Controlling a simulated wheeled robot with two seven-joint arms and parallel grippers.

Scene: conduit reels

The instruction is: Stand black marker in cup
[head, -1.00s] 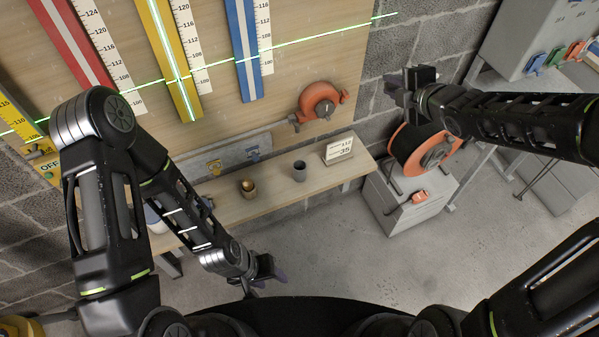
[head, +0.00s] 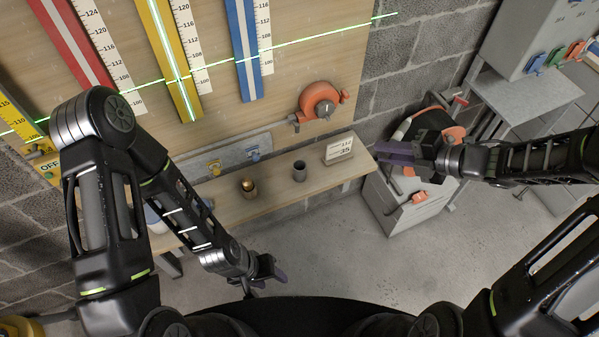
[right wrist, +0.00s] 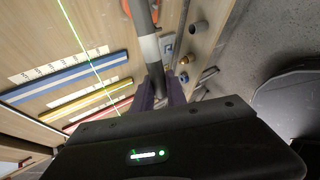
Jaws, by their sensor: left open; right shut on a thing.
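The black marker (right wrist: 158,72), a dark rod with a white band, is between the purple fingers of my right gripper (right wrist: 163,92) in the right wrist view. Its upper end runs out of that picture. In the head view my right gripper (head: 388,152) is to the right of the shelf's right end, with its fingers pointing left. A dark grey cup (head: 299,171) stands upright on the shelf; it also shows in the right wrist view (right wrist: 198,28). The marker is apart from it. My left gripper (head: 268,273) is open and empty, in front of the shelf.
A brass-coloured container (head: 248,188) stands left of the cup on the wooden shelf (head: 225,204). A number sign (head: 339,149) stands to the cup's right. An orange reel (head: 320,102) hangs on the board above. A grey cabinet (head: 396,212) stands below my right gripper.

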